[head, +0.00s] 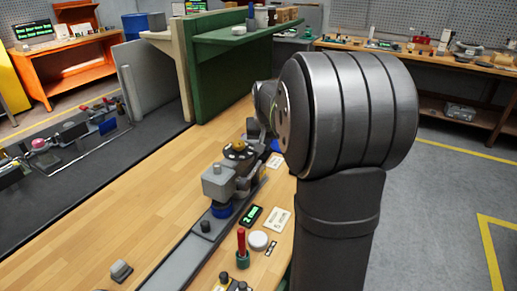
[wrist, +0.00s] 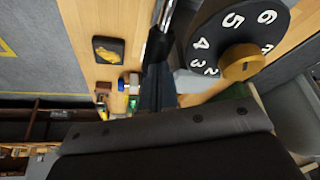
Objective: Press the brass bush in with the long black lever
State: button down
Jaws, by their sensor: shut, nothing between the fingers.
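In the wrist view the brass bush (wrist: 243,62) stands at the lower edge of a black numbered dial (wrist: 228,22). A bright metal rod with a black part (wrist: 158,42), perhaps the long black lever, runs up left of the dial. My gripper (wrist: 157,68) is shut and empty, its dark fingers close to this black part; contact is unclear.
A grey rail (head: 185,262) runs along the wooden bench. A red-handled tool (head: 241,242), a white round piece (head: 258,240) and a small green display (head: 251,215) lie near it. A green shelf (head: 225,65) stands behind. The bench left of the rail is mostly clear.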

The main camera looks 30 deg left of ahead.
jog(key=shift+f, duration=0.75)
jog(key=shift+w+f, duration=0.1)
jog(key=shift+f, duration=0.8)
dwell(0.6)
jog(key=shift+w+a+r+v, duration=0.1)
jog(key=shift+a+v, duration=0.2)
jog(key=shift+v, duration=1.35)
jog(key=shift+w+a+r+v, duration=0.1)
jog(key=shift+a+v, duration=0.2)
jog(key=shift+v, duration=1.35)
jog(key=shift+w+a+r+v, duration=0.15)
jog(key=shift+a+v, duration=0.15)
jog(key=shift+v, duration=1.35)
